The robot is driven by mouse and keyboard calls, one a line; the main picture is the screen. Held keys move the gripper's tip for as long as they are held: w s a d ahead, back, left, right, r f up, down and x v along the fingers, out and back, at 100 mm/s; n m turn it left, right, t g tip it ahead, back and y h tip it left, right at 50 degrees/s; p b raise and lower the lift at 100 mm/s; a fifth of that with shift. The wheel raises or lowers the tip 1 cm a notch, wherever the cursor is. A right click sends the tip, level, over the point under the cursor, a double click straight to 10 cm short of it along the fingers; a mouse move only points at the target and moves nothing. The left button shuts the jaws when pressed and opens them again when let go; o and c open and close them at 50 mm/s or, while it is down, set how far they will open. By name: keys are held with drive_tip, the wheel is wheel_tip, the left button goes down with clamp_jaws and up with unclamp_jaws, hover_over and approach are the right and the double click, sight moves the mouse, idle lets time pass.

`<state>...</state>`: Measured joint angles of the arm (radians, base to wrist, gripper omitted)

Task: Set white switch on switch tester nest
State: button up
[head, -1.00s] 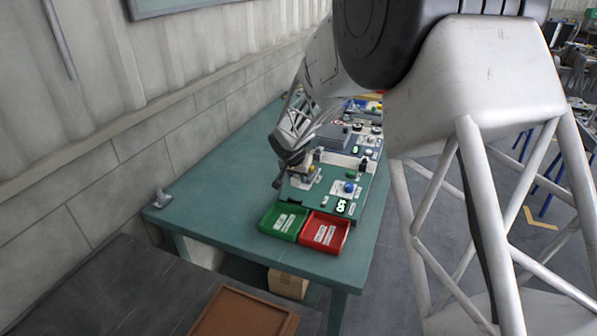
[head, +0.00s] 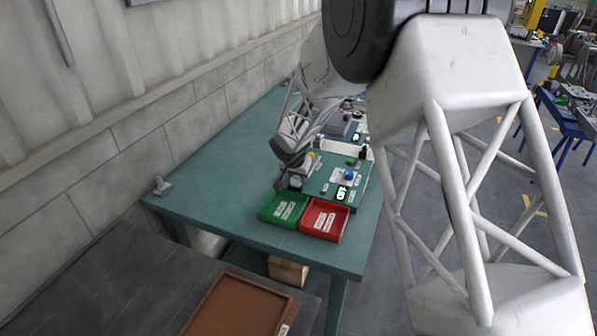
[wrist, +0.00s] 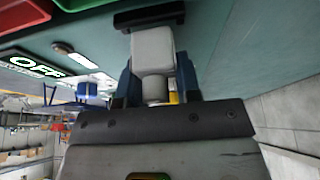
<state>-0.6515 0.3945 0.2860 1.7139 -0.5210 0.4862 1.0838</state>
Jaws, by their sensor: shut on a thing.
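My gripper (wrist: 158,85) is shut on a pale, boxy thing that looks like the white switch (wrist: 153,48), held between two blue fingers in the wrist view. A dark bar (wrist: 149,17) lies across the far end of the switch. In the head view my gripper (head: 288,182) is low at the left edge of the green tester panel (head: 318,185). The panel carries a lit display reading OFF (head: 342,193) and a blue button (head: 349,174). The display also shows in the wrist view (wrist: 38,62). I cannot make out the nest clearly; my arm covers part of the panel's left side.
A green bin (head: 284,208) and a red bin (head: 325,219) stand at the near end of the panel on the green table (head: 215,190). The table left of my gripper is mostly clear, with a small grey fixture (head: 162,185) at its corner. The wall runs along the left.

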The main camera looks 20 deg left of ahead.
drive_tip(key=shift+f, duration=0.3)
idle(0.5)
drive_tip(key=o, duration=1)
drive_tip(key=shift+r, duration=0.1)
drive_tip(key=shift+v, duration=3.8)
drive_tip(key=shift+r, duration=0.15)
wheel_tip(320, 180, up, 7)
